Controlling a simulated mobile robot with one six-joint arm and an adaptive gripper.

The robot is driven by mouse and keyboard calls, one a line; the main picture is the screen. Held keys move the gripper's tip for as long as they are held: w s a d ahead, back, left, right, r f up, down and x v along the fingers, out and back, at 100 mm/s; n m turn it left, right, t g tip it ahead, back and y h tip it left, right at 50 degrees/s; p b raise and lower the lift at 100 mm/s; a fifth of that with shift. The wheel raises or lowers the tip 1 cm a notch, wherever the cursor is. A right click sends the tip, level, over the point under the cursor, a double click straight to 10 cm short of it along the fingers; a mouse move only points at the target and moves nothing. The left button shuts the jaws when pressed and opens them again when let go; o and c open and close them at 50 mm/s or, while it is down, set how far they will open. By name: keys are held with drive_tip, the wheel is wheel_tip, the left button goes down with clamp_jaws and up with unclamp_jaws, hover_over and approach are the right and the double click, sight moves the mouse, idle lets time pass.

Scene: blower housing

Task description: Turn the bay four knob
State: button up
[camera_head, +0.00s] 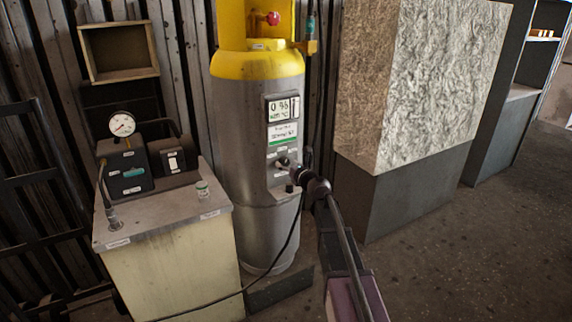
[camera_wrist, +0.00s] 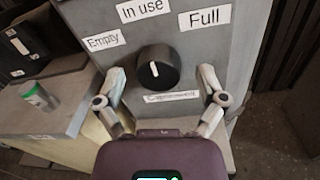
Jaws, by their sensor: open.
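A round black knob (camera_wrist: 158,68) with a short white pointer mark sits on a grey panel (camera_wrist: 222,45) in the wrist view. The mark points roughly up, near the "In use" label (camera_wrist: 142,10). The "Empty" label (camera_wrist: 103,40) is to the left and the "Full" label (camera_wrist: 204,17) to the right. A label under the knob is hard to read. My gripper (camera_wrist: 162,74) is open, with one finger on each side of the knob and gaps visible between. In the head view my gripper (camera_head: 286,164) is at the front of the grey cylinder (camera_head: 240,125).
A cream cabinet (camera_head: 170,275) stands left of the cylinder, carrying a gauge unit (camera_head: 123,125) and a small green-and-white jar (camera_head: 202,188). A large stone-faced block (camera_head: 430,80) stands to the right. A dark cable (camera_head: 290,235) hangs low. The right floor is clear.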

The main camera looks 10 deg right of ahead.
drive_tip(key=shift+w+a, duration=0.1)
drive_tip(key=shift+w, duration=0.15)
drive_tip(key=shift+c, duration=0.2)
drive_tip(key=c, duration=1.1)
drive_tip(key=shift+n, duration=0.4)
drive_tip(key=n, duration=0.5)
drive_tip(key=shift+r+p, duration=0.1)
drive_tip(key=shift+p, duration=0.25)
drive_tip(key=n, duration=0.5)
drive_tip(key=shift+w+n+h, duration=0.1)
drive_tip(key=shift+n+h, duration=0.3)
